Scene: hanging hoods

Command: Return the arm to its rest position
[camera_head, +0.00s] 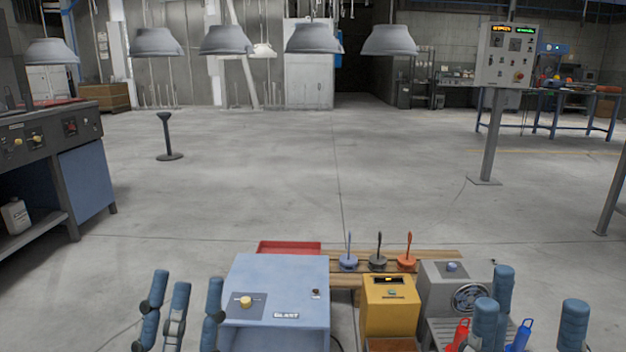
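My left gripper (193,284) is at the bottom left of the head view. Its blue-padded fingers point up and stand apart, with nothing seen between them. It is just left of a pale blue box (277,275) with a yellow knob. My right gripper (534,294) is at the bottom right, its blue-padded fingers spread wide. A red-handled item (460,333) and a blue-handled item (521,334) show low beside and between these fingers; I see no grip on either. The palms and most of both arms are cut off by the lower edge.
A yellow box (390,306) and a grey box (448,286) stand between the grippers. Behind them, several coloured knobbed pieces stand on a wooden board (440,254). Grey hoods (314,39) hang at the back. A control panel (507,56) stands right. The middle floor is clear.

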